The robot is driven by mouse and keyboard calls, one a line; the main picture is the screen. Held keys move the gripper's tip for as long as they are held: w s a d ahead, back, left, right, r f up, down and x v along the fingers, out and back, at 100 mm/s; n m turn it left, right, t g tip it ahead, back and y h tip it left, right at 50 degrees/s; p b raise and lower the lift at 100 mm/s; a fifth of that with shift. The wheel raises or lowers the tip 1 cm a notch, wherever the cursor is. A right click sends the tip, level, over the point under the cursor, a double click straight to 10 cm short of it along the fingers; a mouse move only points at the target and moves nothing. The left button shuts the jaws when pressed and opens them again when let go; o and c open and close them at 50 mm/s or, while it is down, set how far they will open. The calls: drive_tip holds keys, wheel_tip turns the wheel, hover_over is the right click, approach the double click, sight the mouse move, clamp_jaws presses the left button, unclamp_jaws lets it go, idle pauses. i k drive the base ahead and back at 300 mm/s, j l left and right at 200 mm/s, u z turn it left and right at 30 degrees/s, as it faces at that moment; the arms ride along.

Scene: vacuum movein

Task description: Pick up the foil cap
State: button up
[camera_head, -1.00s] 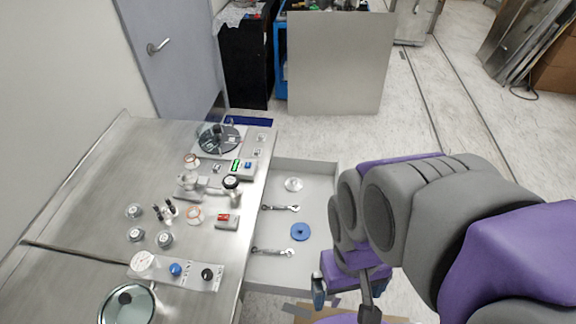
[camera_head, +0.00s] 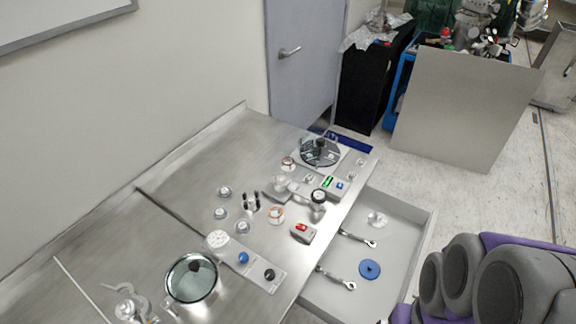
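I cannot tell for sure which thing is the foil cap. A small silvery, clear-looking round piece (camera_head: 377,219) lies in the open drawer (camera_head: 425,238) at the steel bench's right side. Several small silver caps also stand on the bench, among them one near the middle left (camera_head: 224,192) and one in front of it (camera_head: 243,227). My purple and grey arm shows at the lower right, beside the drawer. My gripper is below the picture's edge, so its fingers and anything in them are hidden.
The drawer also holds a blue disc (camera_head: 369,269) and two wrenches (camera_head: 336,279). The bench (camera_head: 200,155) bears a round dark chamber (camera_head: 320,152), a red-button box (camera_head: 303,232) and a glass-topped port (camera_head: 191,278). Its back left is clear. A grey panel (camera_head: 460,110) stands beyond.

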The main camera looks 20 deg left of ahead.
sight(377, 220)
drive_tip(key=l+u, duration=0.55)
drive_tip(key=i+l+u, duration=0.2)
drive_tip(key=l+u, duration=0.2)
drive_tip(key=i+l+u, duration=0.1)
drive_tip(key=l+u, duration=0.7)
drive_tip(key=i+l, duration=0.05)
drive_tip(key=l, duration=0.05)
